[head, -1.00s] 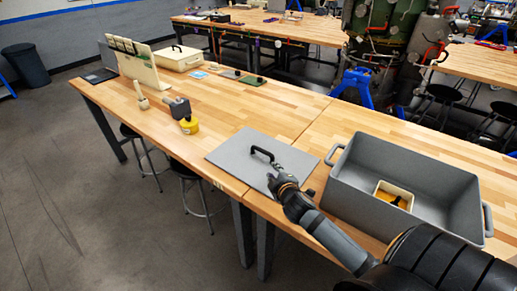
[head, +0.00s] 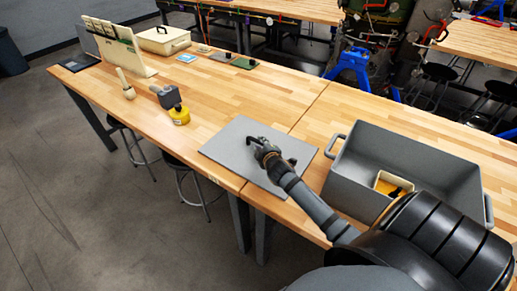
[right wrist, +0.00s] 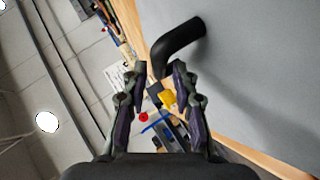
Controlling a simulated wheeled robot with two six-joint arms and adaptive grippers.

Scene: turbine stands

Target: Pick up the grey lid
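The grey lid (head: 226,142) lies flat on the wooden table, left of the grey bin. Its black handle is partly hidden behind my right gripper (head: 262,148) in the head view. In the right wrist view the lid's grey face (right wrist: 255,70) fills the right side, and the curved black handle (right wrist: 182,42) rises from it. My right gripper (right wrist: 160,68) has its two fingers apart, with the bend of the handle between or just beyond the fingertips. Contact cannot be told. My left gripper is not in view.
The open grey bin (head: 350,190) stands to the right, with a small cream box (head: 380,184) inside. A cream case (head: 160,40) stands farther back.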

